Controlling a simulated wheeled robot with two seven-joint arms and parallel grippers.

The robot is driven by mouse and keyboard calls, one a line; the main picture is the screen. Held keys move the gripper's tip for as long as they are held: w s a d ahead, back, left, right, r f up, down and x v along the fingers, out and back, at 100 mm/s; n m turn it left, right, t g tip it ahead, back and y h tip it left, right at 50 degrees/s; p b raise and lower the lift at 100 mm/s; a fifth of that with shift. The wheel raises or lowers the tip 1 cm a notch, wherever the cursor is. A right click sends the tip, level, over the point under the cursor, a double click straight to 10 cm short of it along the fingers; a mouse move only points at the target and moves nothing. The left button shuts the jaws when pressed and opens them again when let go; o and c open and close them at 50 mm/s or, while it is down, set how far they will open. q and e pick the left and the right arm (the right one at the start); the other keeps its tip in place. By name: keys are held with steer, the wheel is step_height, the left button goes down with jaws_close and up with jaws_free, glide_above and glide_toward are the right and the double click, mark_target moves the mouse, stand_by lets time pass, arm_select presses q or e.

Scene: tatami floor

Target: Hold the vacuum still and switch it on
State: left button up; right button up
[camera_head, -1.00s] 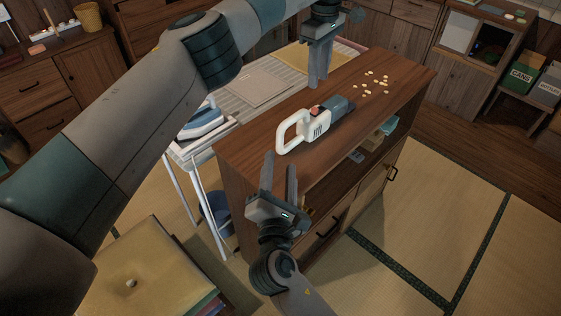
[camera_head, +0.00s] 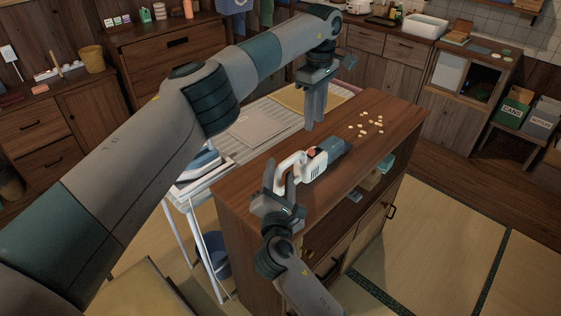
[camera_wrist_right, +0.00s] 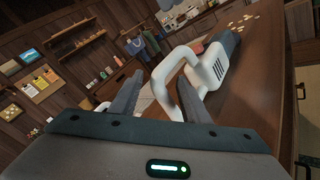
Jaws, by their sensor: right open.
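The handheld vacuum (camera_head: 315,166), white with a looped handle, a red spot on top and a dark blue-grey nose, lies on the wooden cabinet top. In the right wrist view the vacuum (camera_wrist_right: 211,66) has its handle loop reaching back between my finger tips. My right gripper (camera_head: 279,180) is open at the handle end, its fingers on either side of the loop; contact is not clear. My left gripper (camera_head: 314,128) hangs fingers down above the cabinet top, behind the vacuum and apart from it. Its fingers look close together; whether they meet is not clear.
Several pale crumbs (camera_head: 371,125) lie on the cabinet top (camera_head: 392,122) beyond the nose. An ironing board with an iron (camera_head: 199,163) stands to the left. Grey and green bins (camera_head: 513,108) stand at the right. Tatami floor is free at the right.

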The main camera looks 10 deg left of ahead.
steer(key=w, duration=0.5)
steer(key=shift+w+a, duration=0.15)
steer(key=shift+a, duration=0.15)
jaws_close()
